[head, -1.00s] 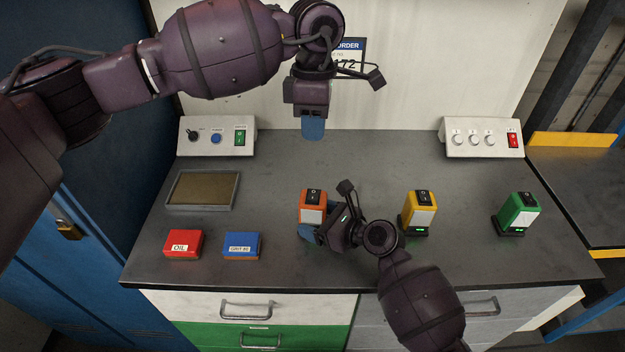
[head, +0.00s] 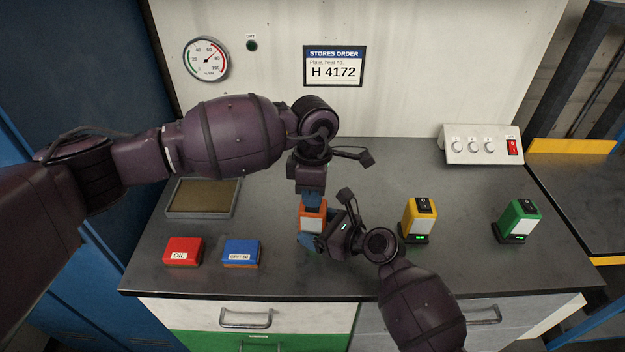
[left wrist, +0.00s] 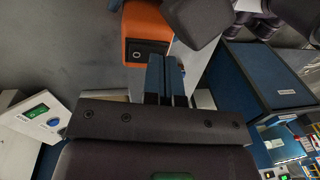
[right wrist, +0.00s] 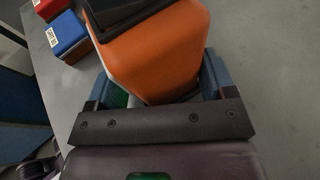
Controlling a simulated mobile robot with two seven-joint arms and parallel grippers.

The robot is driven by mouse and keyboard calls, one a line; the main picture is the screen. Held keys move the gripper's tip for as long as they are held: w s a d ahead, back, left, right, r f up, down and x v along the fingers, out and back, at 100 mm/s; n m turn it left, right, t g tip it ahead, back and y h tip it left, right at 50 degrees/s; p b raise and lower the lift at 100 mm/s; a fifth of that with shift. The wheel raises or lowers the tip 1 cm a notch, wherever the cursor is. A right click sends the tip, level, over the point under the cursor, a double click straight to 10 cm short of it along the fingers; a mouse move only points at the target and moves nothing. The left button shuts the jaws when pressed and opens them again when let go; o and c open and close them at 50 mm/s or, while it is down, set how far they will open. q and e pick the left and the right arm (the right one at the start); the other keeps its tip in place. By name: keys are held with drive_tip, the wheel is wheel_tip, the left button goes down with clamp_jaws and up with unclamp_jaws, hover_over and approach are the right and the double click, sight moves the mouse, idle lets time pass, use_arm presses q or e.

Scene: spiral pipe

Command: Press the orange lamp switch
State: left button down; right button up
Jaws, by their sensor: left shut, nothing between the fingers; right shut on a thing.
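The orange lamp (head: 312,219) stands on the bench in the head view, with a pale front panel. My right gripper (head: 308,240) is shut on its lower body; the right wrist view shows the orange body (right wrist: 160,55) between the blue fingers. My left gripper (head: 311,200) is shut and empty, pointing down with its fingertips at the lamp's top. In the left wrist view the black switch (left wrist: 148,50) on the orange top shows close beside the shut blue fingertips (left wrist: 165,62). I cannot tell whether they touch it. In the head view the left fingers hide the switch.
A yellow lamp (head: 420,215) and a green lamp (head: 520,217) stand to the right. A red box (head: 183,251), a blue box (head: 241,251) and a shallow tray (head: 203,213) are at left. A control box (head: 482,147) stands at the back right.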

use_arm(q)
drive_tip(key=shift+f, duration=0.2)
drive_tip(key=shift+f, duration=0.1)
drive_tip(key=shift+s+f+t, duration=0.1)
drive_tip(key=shift+f+t, duration=0.1)
drive_tip(key=shift+t, duration=0.1)
idle(0.3)
drive_tip(key=shift+w+d+r, duration=0.1)
drive_tip(key=shift+w+r, duration=0.25)
drive_tip(key=shift+w, duration=0.45)
use_arm(e)
drive_tip(key=shift+c, duration=0.9)
use_arm(q)
wheel_tip(320, 180, up, 14)
drive_tip(key=s, duration=0.1)
drive_tip(key=shift+s, duration=0.4)
